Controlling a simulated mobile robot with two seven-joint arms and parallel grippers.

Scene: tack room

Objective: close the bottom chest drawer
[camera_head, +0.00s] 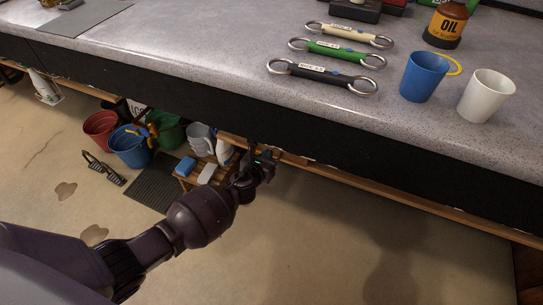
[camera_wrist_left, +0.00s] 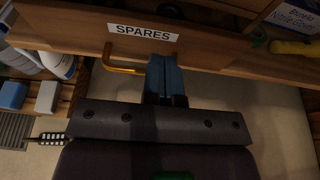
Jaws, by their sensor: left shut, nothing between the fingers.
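In the left wrist view a wooden drawer front (camera_wrist_left: 60,25) crosses the top of the picture. It bears a white label reading SPARES (camera_wrist_left: 143,32) and a brass-coloured bar handle (camera_wrist_left: 122,70). My left gripper (camera_wrist_left: 165,62) is shut and empty, its fingertips at the drawer front just right of the handle and below the label. Whether they touch the wood I cannot tell. In the head view my left gripper (camera_head: 264,165) is by a wooden edge (camera_head: 400,198) under the counter. The counter hides most of the chest there. My right gripper is not in view.
The grey counter (camera_head: 190,70) overhangs the gripper. On it are several ring-ended bits, a blue cup (camera_head: 423,76), a white cup (camera_head: 487,95) and an oil bottle (camera_head: 446,24). Buckets (camera_head: 130,148) and a small wooden stool (camera_head: 190,180) stand left of the gripper. Floor at lower right is clear.

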